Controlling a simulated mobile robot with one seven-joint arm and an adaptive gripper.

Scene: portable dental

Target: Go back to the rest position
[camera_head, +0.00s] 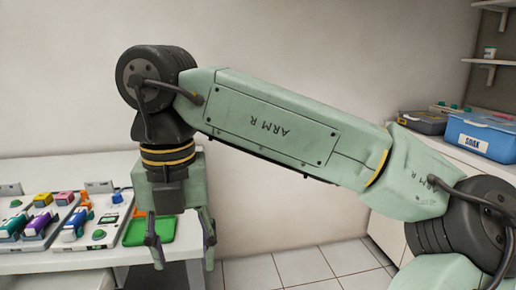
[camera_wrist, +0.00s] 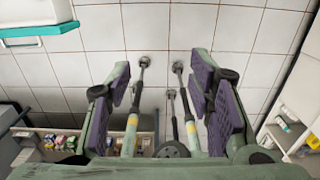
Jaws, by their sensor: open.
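My gripper (camera_head: 183,246) hangs pointing down at the right end of the white table (camera_head: 158,263) in the head view. Its two fingers are apart, with nothing between them. In the wrist view my gripper (camera_wrist: 160,97) shows its purple finger pads spread wide, with tiled floor and thin metal legs with round feet beyond them. My green arm reaches across the head view from the lower right to the upper left.
A green tray (camera_head: 134,232) lies on the table beside my gripper. Pale trays (camera_head: 98,236) with several coloured items lie further left. A blue bin (camera_head: 483,136) marked SOAK stands on the right counter. Tiled floor (camera_head: 300,264) between is open.

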